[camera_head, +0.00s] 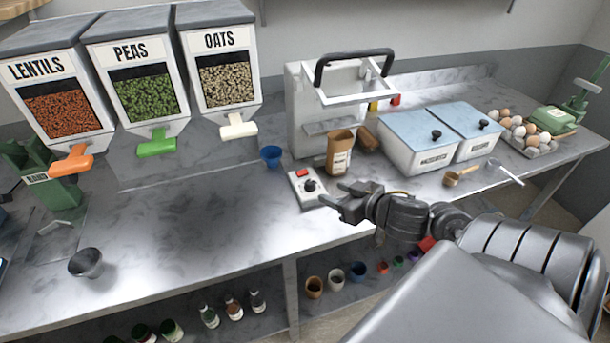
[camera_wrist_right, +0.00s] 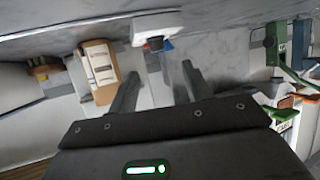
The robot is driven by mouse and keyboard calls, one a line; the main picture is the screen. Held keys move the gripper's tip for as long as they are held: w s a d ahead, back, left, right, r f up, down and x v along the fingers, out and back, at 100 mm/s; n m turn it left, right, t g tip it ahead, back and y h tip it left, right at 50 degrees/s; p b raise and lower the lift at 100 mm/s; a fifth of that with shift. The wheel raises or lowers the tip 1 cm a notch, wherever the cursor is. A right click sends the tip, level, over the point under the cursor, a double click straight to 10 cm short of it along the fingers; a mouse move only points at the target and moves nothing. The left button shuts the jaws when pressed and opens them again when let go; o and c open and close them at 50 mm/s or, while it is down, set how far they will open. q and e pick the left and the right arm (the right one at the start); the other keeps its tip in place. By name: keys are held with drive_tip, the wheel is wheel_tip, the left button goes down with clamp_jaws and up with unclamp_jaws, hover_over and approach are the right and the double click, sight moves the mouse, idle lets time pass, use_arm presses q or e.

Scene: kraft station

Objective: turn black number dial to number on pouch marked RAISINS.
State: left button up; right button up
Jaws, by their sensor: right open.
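The black number dial (camera_head: 310,186) sits on a small white box (camera_head: 299,190) with a red part, on the steel counter. In the right wrist view the dial (camera_wrist_right: 155,43) shows under the white box (camera_wrist_right: 172,24), ahead of the fingers. A brown pouch (camera_head: 340,158) with a pale label stands behind the dial box; it also shows in the wrist view (camera_wrist_right: 98,85). Its label is too small to read. My right gripper (camera_head: 334,196) is open and empty, just right of the dial, apart from it. My left gripper is not in view.
A white machine with a black handle (camera_head: 353,54) stands behind the pouch. A blue cup (camera_head: 271,155) is left of the dial box. Lidded bins (camera_head: 417,158) stand to the right.

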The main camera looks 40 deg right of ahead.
sight(313, 184)
drive_tip(key=shift+s, duration=0.15)
drive_tip(key=w+b, duration=0.1)
drive_tip(key=w+f+b, duration=0.1)
drive_tip(key=shift+d+f+b, duration=0.15)
drive_tip(key=shift+d+b, duration=0.05)
drive_tip(key=shift+b, duration=0.2)
drive_tip(key=x, duration=0.6)
drive_tip(key=shift+w+b, duration=0.3)
drive_tip(key=shift+w, duration=0.15)
drive_tip(key=shift+w+f, duration=0.2)
drive_tip(key=shift+w, duration=0.25)
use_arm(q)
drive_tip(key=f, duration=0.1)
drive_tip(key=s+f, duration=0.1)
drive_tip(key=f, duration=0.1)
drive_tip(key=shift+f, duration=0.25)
use_arm(e)
drive_tip(key=c, duration=0.9)
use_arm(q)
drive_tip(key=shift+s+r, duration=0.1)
use_arm(e)
drive_tip(key=shift+c, duration=0.2)
